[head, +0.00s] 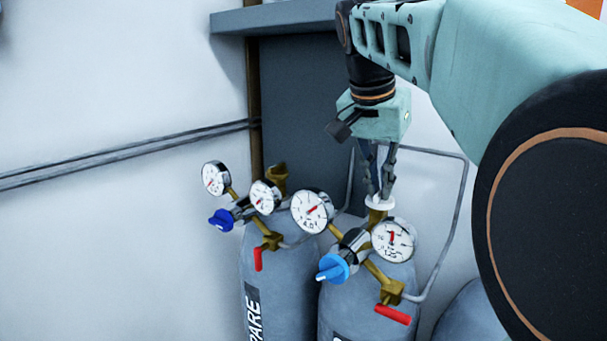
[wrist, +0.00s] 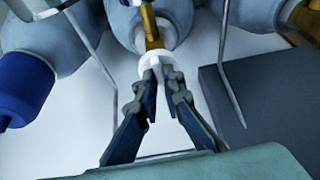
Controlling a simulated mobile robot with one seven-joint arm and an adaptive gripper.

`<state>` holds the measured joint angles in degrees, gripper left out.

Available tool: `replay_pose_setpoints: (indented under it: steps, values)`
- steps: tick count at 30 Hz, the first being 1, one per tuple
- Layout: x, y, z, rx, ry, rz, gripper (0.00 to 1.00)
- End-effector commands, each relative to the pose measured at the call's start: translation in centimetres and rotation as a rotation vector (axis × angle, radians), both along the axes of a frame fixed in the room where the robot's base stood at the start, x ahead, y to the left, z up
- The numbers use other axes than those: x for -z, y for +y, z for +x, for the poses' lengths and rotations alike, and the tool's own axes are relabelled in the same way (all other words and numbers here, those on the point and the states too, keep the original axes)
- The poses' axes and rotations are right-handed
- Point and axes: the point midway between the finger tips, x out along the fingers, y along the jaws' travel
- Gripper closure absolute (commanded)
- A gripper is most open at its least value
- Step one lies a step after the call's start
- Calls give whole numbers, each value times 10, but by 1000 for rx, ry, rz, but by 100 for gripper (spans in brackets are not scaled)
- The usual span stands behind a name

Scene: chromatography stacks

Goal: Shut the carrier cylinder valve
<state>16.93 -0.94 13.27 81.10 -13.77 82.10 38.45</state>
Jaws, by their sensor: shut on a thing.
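The white valve handwheel (head: 380,203) sits on top of the brass valve (head: 375,218) of the right-hand grey cylinder (head: 345,307). That cylinder's label is mostly cut off, so I cannot read its name. My gripper (head: 380,196) points down from above and is shut on the handwheel. In the wrist view the two fingertips (wrist: 161,66) meet at the white handwheel (wrist: 145,67), with the brass stem (wrist: 150,25) beyond it. The fingers hide part of the wheel.
The left cylinder (head: 286,290), with a label ending "PARE", stands close by. Gauges (head: 393,241), a light-blue knob (head: 332,268) and a red lever (head: 393,315) crowd the front. A thin grey pipe (head: 462,190) loops at right. A dark panel (head: 300,100) stands behind.

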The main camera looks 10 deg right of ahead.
Motion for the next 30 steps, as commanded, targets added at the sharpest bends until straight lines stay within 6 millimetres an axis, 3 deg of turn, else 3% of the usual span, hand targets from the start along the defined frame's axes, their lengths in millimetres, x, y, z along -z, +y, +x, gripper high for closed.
replay_pose_setpoints:
  steps: [20,21,23,30]
  values:
    - [1,0,1,68,1,1,100]
    - [1,0,1,68,1,1,91]
    - [1,0,0,68,1,1,85]
    - [0,0,1,67,0,1,85]
